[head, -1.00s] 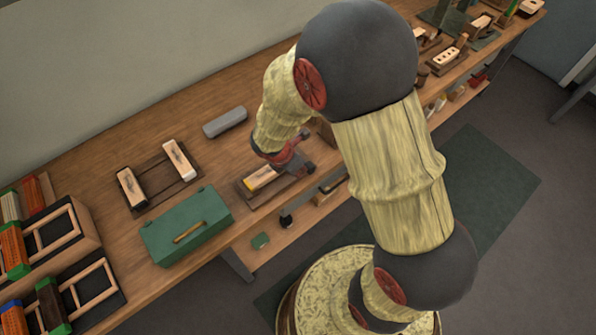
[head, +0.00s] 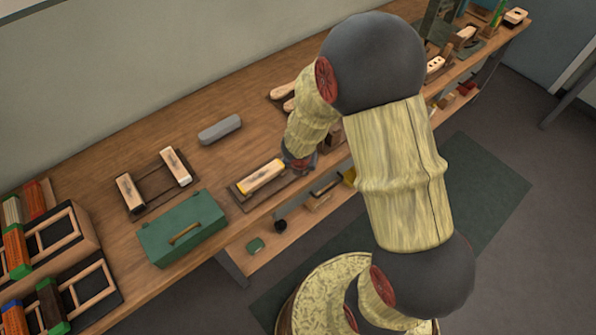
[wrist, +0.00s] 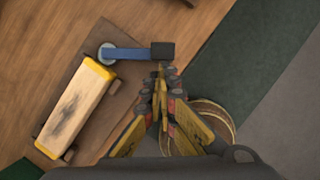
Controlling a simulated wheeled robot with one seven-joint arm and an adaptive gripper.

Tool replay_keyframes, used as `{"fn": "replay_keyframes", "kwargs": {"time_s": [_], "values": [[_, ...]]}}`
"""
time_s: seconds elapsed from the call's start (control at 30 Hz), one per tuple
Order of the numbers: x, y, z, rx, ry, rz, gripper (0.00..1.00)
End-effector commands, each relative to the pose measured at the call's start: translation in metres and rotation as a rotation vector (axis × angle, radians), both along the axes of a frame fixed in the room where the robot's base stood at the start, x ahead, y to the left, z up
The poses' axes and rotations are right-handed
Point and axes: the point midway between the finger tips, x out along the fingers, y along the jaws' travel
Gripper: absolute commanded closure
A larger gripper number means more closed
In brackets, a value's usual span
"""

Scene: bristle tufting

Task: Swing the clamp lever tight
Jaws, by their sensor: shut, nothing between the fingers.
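The clamp lever (wrist: 128,54) is a blue bar with a black end grip (wrist: 162,51) and a round grey pivot. In the wrist view it points right, away from the wooden block, past the edge of the brown base board (wrist: 104,91). The pale block (wrist: 75,110) has yellow ends and lies on that board; it also shows in the head view (head: 261,177). My gripper (wrist: 163,72) is shut and empty, its fingertips right beside the black grip. I cannot tell whether they touch. In the head view my arm hides the lever.
A green toolbox (head: 182,228) stands left of the block, near the bench's front edge. A grey bar (head: 220,129) and a frame with two wooden blocks (head: 130,192) lie farther back and left. Bare bench top lies behind the block.

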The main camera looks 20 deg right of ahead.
Motion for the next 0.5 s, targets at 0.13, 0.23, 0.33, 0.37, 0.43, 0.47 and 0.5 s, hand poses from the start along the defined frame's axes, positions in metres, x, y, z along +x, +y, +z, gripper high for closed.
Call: {"fn": "replay_keyframes", "kwargs": {"time_s": [0.13,0.23,0.33,0.37,0.43,0.47,0.5], "values": [[0.004,-0.013,0.001,0.001,-0.001,0.135,1.00],[0.009,-0.020,0.001,0.001,0.000,0.230,1.00],[0.014,-0.026,0.001,0.000,0.001,0.265,1.00],[0.015,-0.027,0.001,0.000,0.001,0.265,1.00],[0.019,-0.033,0.002,0.000,0.000,0.296,1.00],[0.021,-0.036,0.002,0.001,0.000,0.359,1.00],[0.023,-0.038,0.002,0.002,0.000,0.436,1.00]]}}
